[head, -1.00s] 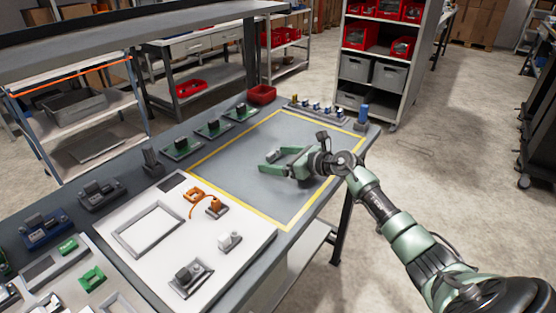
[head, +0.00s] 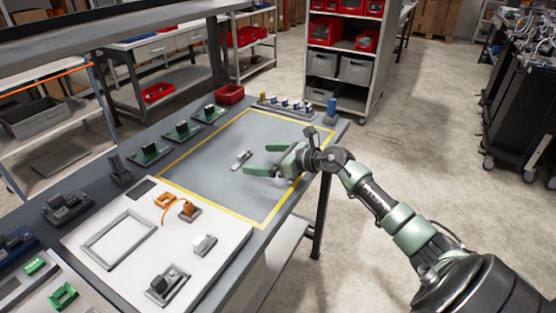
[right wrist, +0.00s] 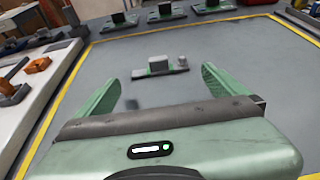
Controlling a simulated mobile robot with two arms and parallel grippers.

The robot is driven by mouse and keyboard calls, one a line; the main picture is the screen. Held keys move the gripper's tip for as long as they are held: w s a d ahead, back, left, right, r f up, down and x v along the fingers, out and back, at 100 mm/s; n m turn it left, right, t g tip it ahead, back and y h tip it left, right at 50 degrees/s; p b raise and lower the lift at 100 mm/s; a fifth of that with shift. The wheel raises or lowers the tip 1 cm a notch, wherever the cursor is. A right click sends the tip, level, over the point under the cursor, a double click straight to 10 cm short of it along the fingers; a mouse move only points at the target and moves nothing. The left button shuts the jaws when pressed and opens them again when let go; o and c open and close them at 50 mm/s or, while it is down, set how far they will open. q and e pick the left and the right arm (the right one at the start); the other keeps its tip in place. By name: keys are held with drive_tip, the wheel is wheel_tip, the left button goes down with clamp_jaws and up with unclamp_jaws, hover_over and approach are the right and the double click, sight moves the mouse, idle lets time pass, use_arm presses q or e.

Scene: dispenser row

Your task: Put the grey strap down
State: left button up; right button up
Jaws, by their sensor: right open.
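The grey strap (head: 241,159), a small flat grey piece with a raised block on it, lies on the grey work area of the bench inside the yellow border (head: 203,147). It also shows in the right wrist view (right wrist: 160,68), just beyond the fingertips and apart from them. My right gripper (head: 257,159) is open and empty, with its green fingers pointing at the strap from the right. Both fingers show in the right wrist view (right wrist: 160,76). My left gripper is not in view.
A white board (head: 90,222) with a grey frame and orange and white parts lies to the left. Several green-based fixtures (head: 150,153) line the far edge. A red bin (head: 230,94) and a rack of small bottles (head: 285,106) stand at the back. The bordered area around the strap is clear.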

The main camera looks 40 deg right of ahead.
drive_tip(key=v, duration=0.5)
drive_tip(key=shift+s+d+b, duration=0.1)
drive_tip(key=shift+s+b, duration=0.2)
drive_tip(key=shift+b, duration=0.05)
drive_tip(key=shift+s+d+r, duration=0.2)
drive_tip(key=shift+s+r, duration=0.15)
drive_tip(key=shift+s, duration=0.15)
